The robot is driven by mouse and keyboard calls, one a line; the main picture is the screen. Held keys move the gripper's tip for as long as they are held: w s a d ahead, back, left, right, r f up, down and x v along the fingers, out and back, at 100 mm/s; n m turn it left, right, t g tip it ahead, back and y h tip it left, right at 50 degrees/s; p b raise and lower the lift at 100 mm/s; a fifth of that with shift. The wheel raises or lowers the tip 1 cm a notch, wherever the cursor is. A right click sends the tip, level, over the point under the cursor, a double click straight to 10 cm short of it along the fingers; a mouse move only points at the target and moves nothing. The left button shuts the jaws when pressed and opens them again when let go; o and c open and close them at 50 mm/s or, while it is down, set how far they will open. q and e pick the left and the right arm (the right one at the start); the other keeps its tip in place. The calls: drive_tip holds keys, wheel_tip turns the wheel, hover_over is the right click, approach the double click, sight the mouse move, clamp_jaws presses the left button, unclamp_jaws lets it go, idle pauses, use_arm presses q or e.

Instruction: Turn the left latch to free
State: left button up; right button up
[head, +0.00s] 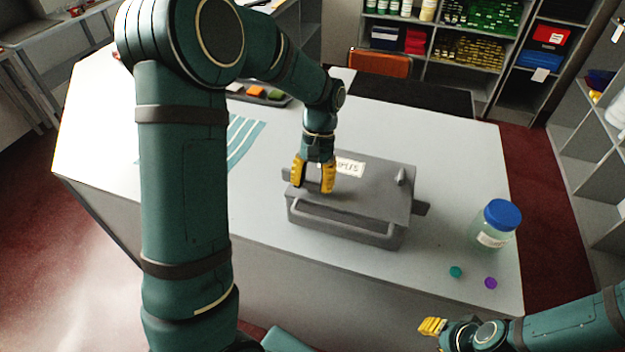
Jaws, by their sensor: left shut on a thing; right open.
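A grey lidded box (350,228) with a front handle bar and a white label (349,167) sits on the counter. The right latch (401,177) is a small grey knob standing up on the lid's right side. My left gripper (312,189) points down at the lid's left side and is shut on the left latch, which the yellow fingers hide almost fully. Which way the left latch is turned cannot be seen. My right gripper (432,326) is open and empty, low at the lower right, in front of the counter and away from the box.
A jar with a blue lid (496,222) stands right of the box. A teal cap (456,272) and a purple cap (491,283) lie near the front right. Striped cloth (243,137) and a dark tray of swatches (257,93) lie behind my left arm.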

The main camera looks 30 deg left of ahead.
use_arm(q)
drive_tip(key=shift+f, duration=0.1)
drive_tip(key=o, duration=1.2)
drive_tip(key=v, duration=1.2)
drive_tip(key=shift+s, duration=0.1)
